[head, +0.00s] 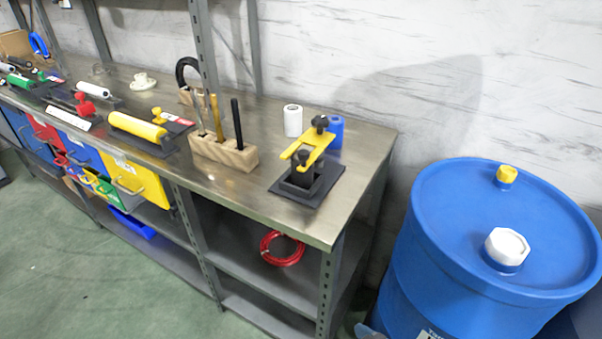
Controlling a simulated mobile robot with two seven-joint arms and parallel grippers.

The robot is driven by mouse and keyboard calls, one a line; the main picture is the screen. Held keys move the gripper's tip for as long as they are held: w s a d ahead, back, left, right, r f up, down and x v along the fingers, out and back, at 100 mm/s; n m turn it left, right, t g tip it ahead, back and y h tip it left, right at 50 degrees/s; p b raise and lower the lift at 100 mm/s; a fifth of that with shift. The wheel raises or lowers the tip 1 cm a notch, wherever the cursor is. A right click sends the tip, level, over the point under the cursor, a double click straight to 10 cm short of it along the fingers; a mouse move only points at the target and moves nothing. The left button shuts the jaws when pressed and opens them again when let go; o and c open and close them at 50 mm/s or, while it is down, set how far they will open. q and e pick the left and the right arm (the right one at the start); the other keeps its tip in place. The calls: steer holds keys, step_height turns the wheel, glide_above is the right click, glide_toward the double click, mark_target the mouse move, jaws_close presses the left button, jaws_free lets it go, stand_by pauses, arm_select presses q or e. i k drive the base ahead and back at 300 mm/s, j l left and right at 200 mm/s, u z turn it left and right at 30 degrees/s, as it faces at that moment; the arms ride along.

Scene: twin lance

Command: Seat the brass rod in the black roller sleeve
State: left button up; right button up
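A thin brass-coloured rod (216,114) stands upright in a wooden block (222,154) on the metal workbench. A grey rod (198,116) and a thicker black rod (237,122) stand in the same block, on either side of it. Further left on the bench lie several rollers on dark bases, among them a yellow roller (137,126) and a green roller (20,82). A dark roller-like shape shows near a red clamp (85,104), but it is too small to tell whether it is the black sleeve. Neither gripper is in view.
A yellow clamp fixture (307,152) on a black plate stands near the bench's right end, with a white roll (293,120) and a blue roll (336,132) behind. A grey upright (207,60) rises behind the block. A blue drum (440,235) stands right of the bench (270,210).

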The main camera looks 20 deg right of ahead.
mark_target(305, 179)
steer(key=i+j, duration=0.4)
steer(key=i+j+z, duration=0.2)
steer(key=i+j, duration=0.15)
steer(key=i+j+z, duration=0.25)
steer(key=j, duration=0.3)
